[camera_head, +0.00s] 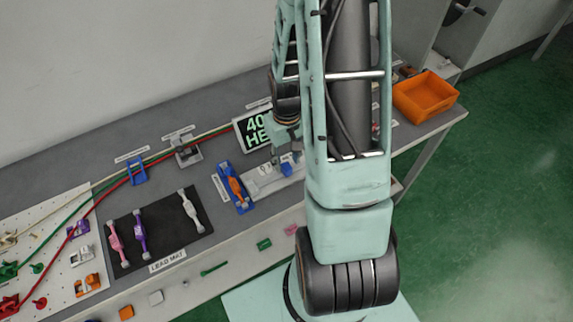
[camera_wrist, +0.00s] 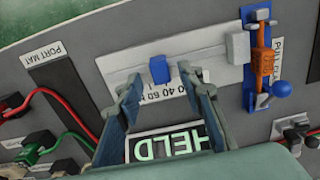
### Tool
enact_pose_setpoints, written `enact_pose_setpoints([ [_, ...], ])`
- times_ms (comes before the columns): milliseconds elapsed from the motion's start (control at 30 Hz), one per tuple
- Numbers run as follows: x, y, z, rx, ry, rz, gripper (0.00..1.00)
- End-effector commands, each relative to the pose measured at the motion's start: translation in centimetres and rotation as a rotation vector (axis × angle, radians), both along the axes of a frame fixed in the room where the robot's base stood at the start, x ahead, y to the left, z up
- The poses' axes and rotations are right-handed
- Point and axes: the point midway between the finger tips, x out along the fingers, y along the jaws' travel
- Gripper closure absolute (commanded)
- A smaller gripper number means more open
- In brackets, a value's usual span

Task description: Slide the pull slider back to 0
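The pull slider is a pale plate (camera_head: 262,184) with a blue knob (camera_head: 287,169). In the wrist view the plate (camera_wrist: 205,63) runs across the top middle, with the blue knob (camera_wrist: 159,69) standing on its slot. Scale numbers are printed below the slot, partly hidden by a finger. In the head view my arm hides part of the slider. A display (camera_head: 254,131) behind it shows a partly covered 40 and HE; the wrist view shows HELD.
A blue fixture with an orange handle (camera_head: 236,188) stands close beside the slider plate. A dark lead mat (camera_head: 165,235) with several leads lies to the left, and cables run along the back. An orange bin (camera_head: 425,97) sits at the right end of the table.

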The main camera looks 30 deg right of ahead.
Motion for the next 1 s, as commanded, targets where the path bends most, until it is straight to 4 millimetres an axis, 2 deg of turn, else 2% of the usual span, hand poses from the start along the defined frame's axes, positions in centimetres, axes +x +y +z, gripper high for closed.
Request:
enact_pose_setpoints([
  [100, -0.1, 0.0, -1.6, 0.001, 0.002, 0.000, 0.65],
  [300, 0.0, 0.0, -3.1, 0.001, 0.001, 0.000, 0.65],
  [667, 0.0, 0.0, -3.4, 0.000, -0.001, 0.000, 0.65],
  [1000, 0.0, 0.0, -3.4, 0.000, -0.001, 0.000, 1.00],
])
